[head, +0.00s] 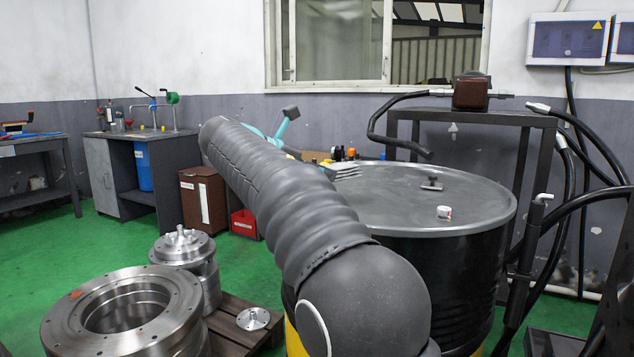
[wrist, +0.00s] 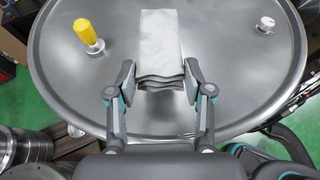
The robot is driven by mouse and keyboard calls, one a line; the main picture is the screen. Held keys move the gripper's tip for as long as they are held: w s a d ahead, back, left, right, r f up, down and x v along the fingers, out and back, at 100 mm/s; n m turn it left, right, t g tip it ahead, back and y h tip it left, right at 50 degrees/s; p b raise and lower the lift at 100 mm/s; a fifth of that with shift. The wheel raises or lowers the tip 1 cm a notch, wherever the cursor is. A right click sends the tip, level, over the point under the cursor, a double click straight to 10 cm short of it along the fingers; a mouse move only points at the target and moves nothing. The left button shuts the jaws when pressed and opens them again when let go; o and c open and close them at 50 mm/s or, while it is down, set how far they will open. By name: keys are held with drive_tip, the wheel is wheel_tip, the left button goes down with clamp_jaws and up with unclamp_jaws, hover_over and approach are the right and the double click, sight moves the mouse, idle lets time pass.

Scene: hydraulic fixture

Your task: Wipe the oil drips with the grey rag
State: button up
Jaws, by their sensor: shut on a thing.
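The grey rag (wrist: 161,35) is a folded, layered pad, pale on top, lying over the grey drum lid (wrist: 75,95) in the wrist view. My gripper (wrist: 160,78) has one finger on each side of the rag's near end and is shut on it. In the head view the layered rag edge (head: 346,172) shows beside my arm, over the left part of the drum lid (head: 400,222). My arm hides most of my gripper there. I cannot make out distinct oil drips on the lid. Whether the rag touches the lid is unclear.
A yellow-handled part (wrist: 89,32) stands on the lid left of the rag, and a small white gauge (wrist: 266,25) stands at the right. A dark fitting (head: 431,185) sits on the lid. Hoses (head: 570,205) hang right of the drum. Steel flanged parts (head: 125,310) stand at left.

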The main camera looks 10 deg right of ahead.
drive_tip(key=shift+r, duration=0.25)
drive_tip(key=shift+r, duration=1.5)
